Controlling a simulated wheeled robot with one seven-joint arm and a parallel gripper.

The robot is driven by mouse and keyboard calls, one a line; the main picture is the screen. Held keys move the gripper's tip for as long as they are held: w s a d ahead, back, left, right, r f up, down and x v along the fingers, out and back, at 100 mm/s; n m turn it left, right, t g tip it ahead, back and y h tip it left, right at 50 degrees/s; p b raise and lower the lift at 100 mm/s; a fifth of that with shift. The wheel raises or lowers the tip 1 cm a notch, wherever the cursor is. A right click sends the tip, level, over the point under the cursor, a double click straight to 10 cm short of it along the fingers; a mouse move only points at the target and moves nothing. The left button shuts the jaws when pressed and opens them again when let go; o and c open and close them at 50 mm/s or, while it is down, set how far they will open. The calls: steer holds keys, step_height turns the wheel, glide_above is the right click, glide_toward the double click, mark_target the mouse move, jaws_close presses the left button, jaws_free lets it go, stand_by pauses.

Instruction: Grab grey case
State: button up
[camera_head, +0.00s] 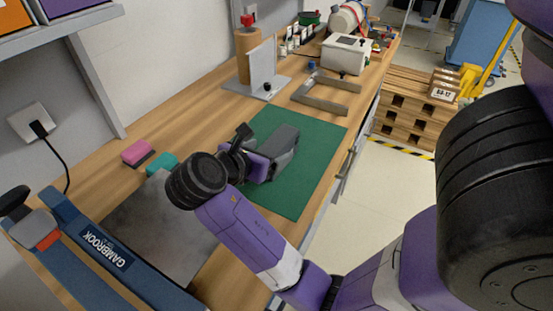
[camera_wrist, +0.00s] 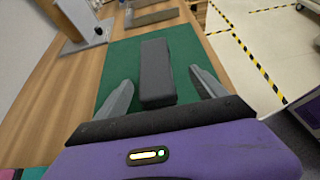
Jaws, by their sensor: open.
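The grey case (camera_wrist: 156,70) is a dark grey oblong block lying on the green mat (camera_wrist: 118,62) in the wrist view. In the head view the case (camera_head: 283,146) shows just beyond my gripper, partly hidden by it. My gripper (camera_wrist: 158,92) is open, with one finger on each side of the near part of the case. A strip of green mat shows between the case and each finger. I cannot tell whether the fingertips are at the height of the case.
A grey metal frame (camera_head: 325,97) lies behind the mat on the wooden bench. A white box (camera_head: 344,54) and a stand with a brown roll (camera_head: 249,57) are further back. Pink (camera_head: 137,151) and teal (camera_head: 162,164) blocks lie left. A blue Gambrook tool (camera_head: 105,250) is at front left.

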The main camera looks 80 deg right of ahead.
mark_target(277, 146)
steer(key=shift+x, duration=1.45)
steer(key=x, duration=0.5)
steer(key=shift+w+f+b, duration=0.1)
steer(key=shift+w+b, duration=0.3)
jaws_close()
